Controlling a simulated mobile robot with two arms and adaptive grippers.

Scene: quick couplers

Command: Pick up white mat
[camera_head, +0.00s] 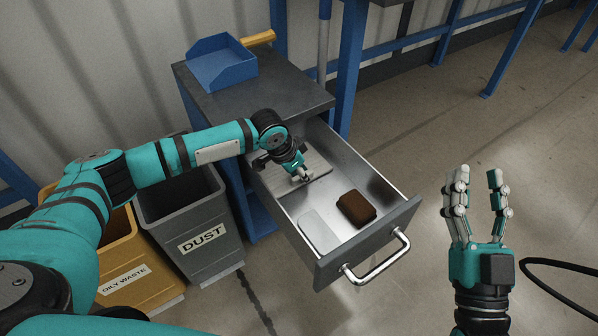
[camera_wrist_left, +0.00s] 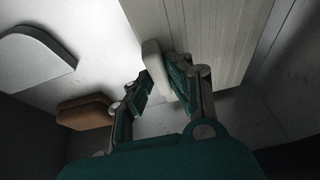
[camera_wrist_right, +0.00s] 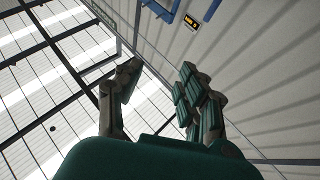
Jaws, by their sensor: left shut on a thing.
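The white mat (camera_head: 318,163), pale and ribbed, lies at the back of the open drawer. It fills the upper right of the left wrist view (camera_wrist_left: 215,35). My left gripper (camera_head: 303,177) reaches down into the drawer at the mat's near edge. In the left wrist view a pale, block-like piece (camera_wrist_left: 155,65) sits between the fingers of my left gripper (camera_wrist_left: 158,88), against the mat's edge. The fingers are shut on it; whether it is part of the mat is hard to tell. My right gripper (camera_head: 475,190) is open and empty, raised right of the drawer.
The drawer (camera_head: 385,228) also holds a brown block (camera_head: 356,207) and a flat whitish plate (camera_head: 319,231) near its front. A blue tray (camera_head: 220,65) stands on the cabinet top (camera_head: 265,92). A grey dust bin (camera_head: 200,215) and an orange oily waste bin (camera_head: 125,265) stand left.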

